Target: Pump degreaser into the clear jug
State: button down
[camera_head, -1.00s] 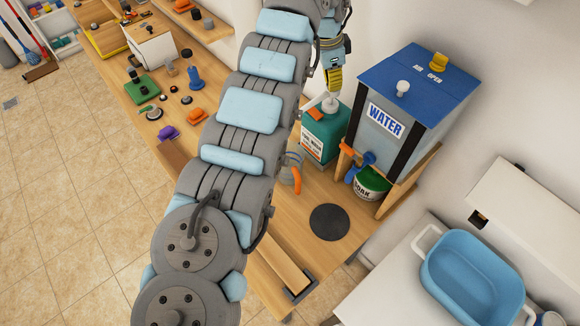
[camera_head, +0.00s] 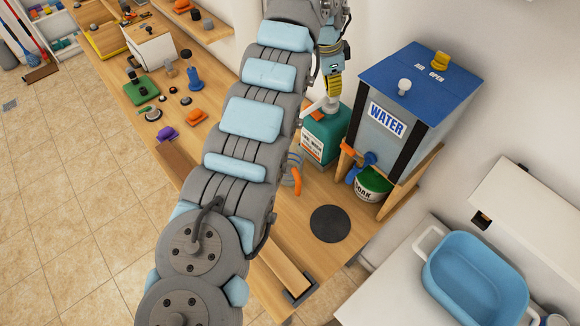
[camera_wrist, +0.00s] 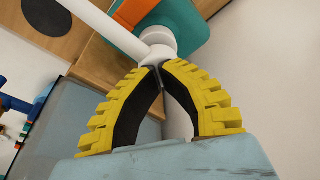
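The green degreaser container (camera_head: 322,134) with an orange-and-white label stands on the bench left of the water tank. Its white pump head and spout (camera_head: 316,107) point towards the lower left, and they also show in the wrist view (camera_wrist: 155,42). My gripper (camera_wrist: 154,68) has its yellow-and-black fingers closed together at the tips, right against the pump head. I see nothing clearly held between them. In the head view my gripper (camera_head: 334,98) is above the container. A greyish, see-through vessel with an orange part (camera_head: 295,175), perhaps the clear jug, stands in front of the container, partly hidden by my arm.
The blue-lidded WATER tank (camera_head: 385,125) stands on a wooden stand close on the right, with a green-and-white tub (camera_head: 372,184) below. A black round mat (camera_head: 330,223) lies bare on the bench. A blue basin (camera_head: 475,275) is at lower right.

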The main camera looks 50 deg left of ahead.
jog(key=shift+r, duration=0.1)
jog(key=shift+r+p, duration=0.85)
jog(key=shift+r, duration=1.55)
jog(key=shift+f, duration=0.15)
jog(key=shift+f+b, duration=0.35)
jog(key=shift+f, duration=0.35)
